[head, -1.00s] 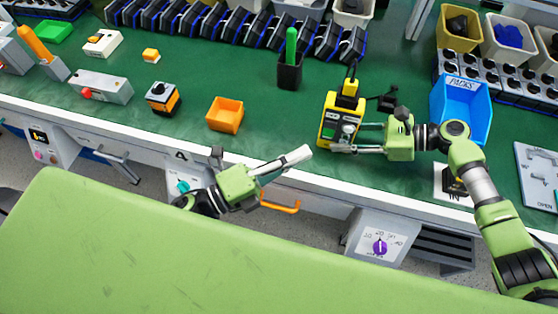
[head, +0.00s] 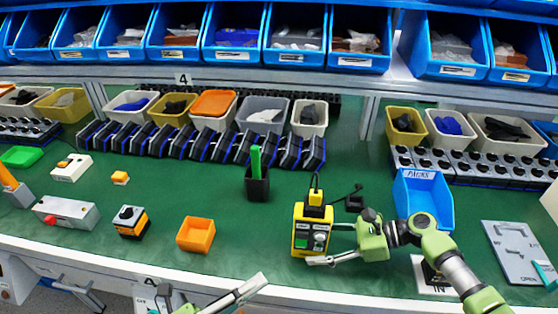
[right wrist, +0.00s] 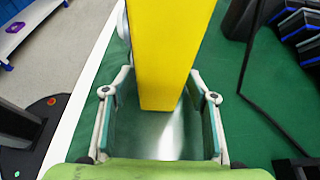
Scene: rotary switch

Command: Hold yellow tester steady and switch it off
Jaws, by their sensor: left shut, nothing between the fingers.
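In the right wrist view the yellow body (right wrist: 168,55) reaches between the open fingers (right wrist: 163,98), with gaps visible on both sides. My left gripper (head: 262,279) is shut and empty at the bench's front edge, left of and below the tester; its base is partly cut off.
An orange box (head: 195,235), a black-and-orange switch unit (head: 131,222) and a grey box (head: 66,213) stand to the left. A black holder with a green stick (head: 257,185) is behind the tester. A blue bin (head: 425,205) is to the right, beyond my right arm.

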